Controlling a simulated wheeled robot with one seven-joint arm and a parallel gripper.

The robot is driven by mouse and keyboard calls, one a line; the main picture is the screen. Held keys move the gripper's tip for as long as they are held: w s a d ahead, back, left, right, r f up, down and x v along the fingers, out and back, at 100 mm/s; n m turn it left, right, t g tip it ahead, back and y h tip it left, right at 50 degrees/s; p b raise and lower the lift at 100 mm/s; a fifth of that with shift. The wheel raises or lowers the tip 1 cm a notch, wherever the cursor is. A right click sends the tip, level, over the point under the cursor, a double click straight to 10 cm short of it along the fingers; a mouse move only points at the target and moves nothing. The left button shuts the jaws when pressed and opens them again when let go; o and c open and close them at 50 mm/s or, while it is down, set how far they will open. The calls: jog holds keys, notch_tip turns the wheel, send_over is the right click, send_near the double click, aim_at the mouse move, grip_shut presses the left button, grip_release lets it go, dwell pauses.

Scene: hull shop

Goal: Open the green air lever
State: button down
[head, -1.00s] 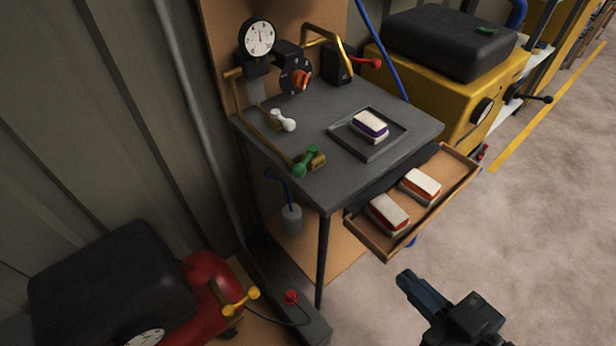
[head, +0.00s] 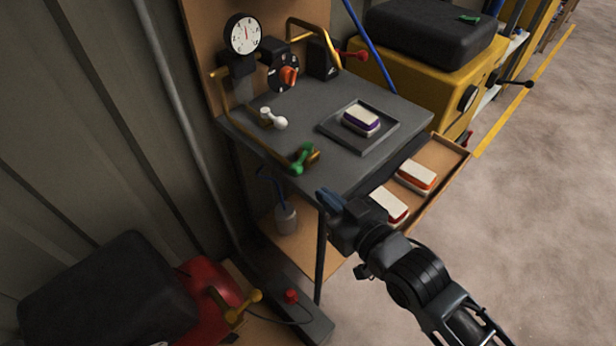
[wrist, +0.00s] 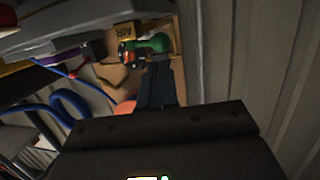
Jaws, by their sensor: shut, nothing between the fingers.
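The green air lever (head: 302,157) sits on a brass pipe fitting at the front left edge of the grey bench top (head: 290,115). My gripper (head: 327,200) is shut and empty. In the head view it is below and right of the lever, near the bench's front edge and the open drawer. In the wrist view the shut fingers (wrist: 158,85) point towards the green lever. I cannot tell whether they touch it.
A white lever (head: 273,119), an orange-knobbed dial (head: 288,76) and a gauge (head: 243,34) stand behind the lever. A tray (head: 371,143) holds a purple-striped block. The open drawer (head: 447,176) holds two more blocks. A red tank (head: 208,283) stands lower left.

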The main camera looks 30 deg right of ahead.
aim_at(299, 174)
jog(key=x, duration=0.7)
jog(key=shift+p, duration=0.35)
jog(key=shift+w+a+r, duration=0.1)
jog(key=shift+w+a, duration=0.3)
jog(key=shift+a, duration=0.15)
jog(key=shift+w+a, duration=0.35)
jog(key=shift+a, duration=0.2)
jog(key=shift+s+a, duration=0.1)
